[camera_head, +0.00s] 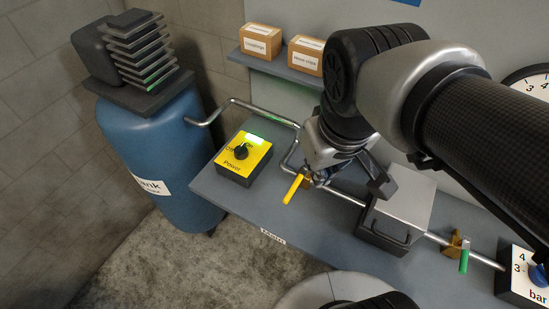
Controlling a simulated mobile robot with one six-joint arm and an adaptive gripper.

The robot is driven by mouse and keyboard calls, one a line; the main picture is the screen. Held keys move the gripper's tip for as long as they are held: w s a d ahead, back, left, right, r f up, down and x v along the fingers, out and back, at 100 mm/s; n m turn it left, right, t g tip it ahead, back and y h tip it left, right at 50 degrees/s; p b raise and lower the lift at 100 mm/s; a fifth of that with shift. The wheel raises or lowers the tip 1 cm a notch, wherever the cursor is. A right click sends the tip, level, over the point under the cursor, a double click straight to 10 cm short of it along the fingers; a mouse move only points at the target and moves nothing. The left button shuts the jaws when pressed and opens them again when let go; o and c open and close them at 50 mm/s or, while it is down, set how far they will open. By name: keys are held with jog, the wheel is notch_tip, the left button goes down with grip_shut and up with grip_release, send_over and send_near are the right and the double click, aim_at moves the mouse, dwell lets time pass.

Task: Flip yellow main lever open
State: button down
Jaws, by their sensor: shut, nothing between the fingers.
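The yellow main lever (293,190) is a short bar on the pipe above the bench. It slants from its pivot on the pipe down and left toward the bench's front edge, across the line of the pipe. My gripper (322,175) is shut and empty, pointing down just right of the lever's pivot end. It partly hides the valve there. I cannot tell whether the gripper touches the lever.
A yellow power box (243,158) with a black knob stands left of the lever. A grey metal box (402,212) and a green lever (464,261) are to the right. A blue tank (160,150) stands left of the bench (262,218). Labelled cartons (261,41) sit on the shelf behind.

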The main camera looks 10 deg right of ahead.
aim_at(296, 184)
jog(key=w+a+f+n+g+h, duration=0.1)
jog(key=w+a+f+n+g, duration=0.1)
jog(key=w+a+f+n, duration=0.2)
jog(key=w+a+f+n+g+h, duration=0.1)
jog(key=w+a+f+n+g, duration=0.2)
jog(key=w+a+f, duration=0.3)
jog(key=w+f+n, duration=0.1)
jog(key=w+f, duration=0.4)
jog(key=w, duration=0.3)
jog(key=shift+a+f, duration=0.25)
jog(key=shift+a, duration=0.1)
jog(key=shift+f, duration=0.1)
jog(key=s+d+f+b, duration=0.4)
jog(key=d+f, duration=0.1)
jog(key=f, duration=0.5)
jog(key=shift+d, duration=0.2)
jog(key=shift+s, duration=0.15)
